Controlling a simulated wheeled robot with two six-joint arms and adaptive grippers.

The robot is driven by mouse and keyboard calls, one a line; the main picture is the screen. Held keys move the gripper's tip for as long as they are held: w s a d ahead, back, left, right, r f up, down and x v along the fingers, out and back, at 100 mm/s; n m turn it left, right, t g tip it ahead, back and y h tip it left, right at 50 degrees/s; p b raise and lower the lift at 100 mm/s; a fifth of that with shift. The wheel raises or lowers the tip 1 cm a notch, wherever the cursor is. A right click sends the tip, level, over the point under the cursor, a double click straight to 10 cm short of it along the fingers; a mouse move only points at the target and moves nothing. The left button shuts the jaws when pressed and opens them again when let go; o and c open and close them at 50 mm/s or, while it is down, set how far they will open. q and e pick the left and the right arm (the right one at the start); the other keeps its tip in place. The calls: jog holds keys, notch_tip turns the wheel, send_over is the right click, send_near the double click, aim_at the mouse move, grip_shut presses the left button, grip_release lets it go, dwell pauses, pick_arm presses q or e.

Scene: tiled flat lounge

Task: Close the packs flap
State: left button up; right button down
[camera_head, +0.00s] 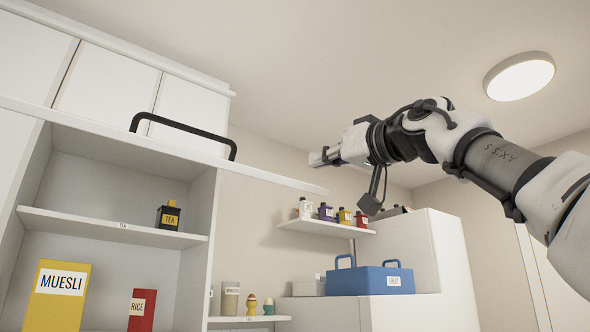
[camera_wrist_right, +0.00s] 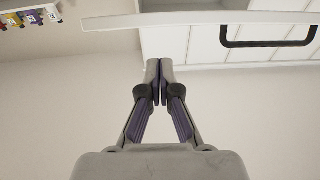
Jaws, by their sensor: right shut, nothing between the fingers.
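The flap (camera_head: 262,173) of the open cabinet stands raised, seen nearly edge-on as a long white board above the compartment. Its black bar handle (camera_head: 183,135) stands up from its upper side. In the right wrist view the flap (camera_wrist_right: 200,19) is a pale strip at the top, with the handle (camera_wrist_right: 268,42) at upper right. My right gripper (camera_head: 318,158) is shut and empty, near the flap's right end in the picture. In the wrist view its fingertips (camera_wrist_right: 160,72) show no contact with the flap. My left gripper is out of view.
The open cabinet holds a yellow muesli box (camera_head: 57,297), a red rice box (camera_head: 142,310) and a black tea tin (camera_head: 169,216). A wall shelf (camera_head: 322,228) carries several small jars. A blue fruit box (camera_head: 370,280) stands on a white unit. A ceiling lamp (camera_head: 519,76) is above.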

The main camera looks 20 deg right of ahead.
jog(key=s+d+r+t, duration=0.1)
jog(key=s+r, duration=0.2)
jog(key=d+r+p+x, duration=0.1)
jog(key=p+x, duration=0.9)
jog(key=p, duration=0.2)
jog(key=shift+m+h, duration=0.3)
jog(key=f, duration=0.1)
jog(key=w+f+b, duration=0.1)
jog(key=f, duration=0.1)
jog(key=w+a+f+b, duration=0.1)
jog(key=f, duration=0.1)
jog(key=shift+w+f, duration=0.15)
jog(key=shift+w, duration=0.1)
jog(key=shift+s, duration=0.1)
jog(key=shift+s, duration=0.1)
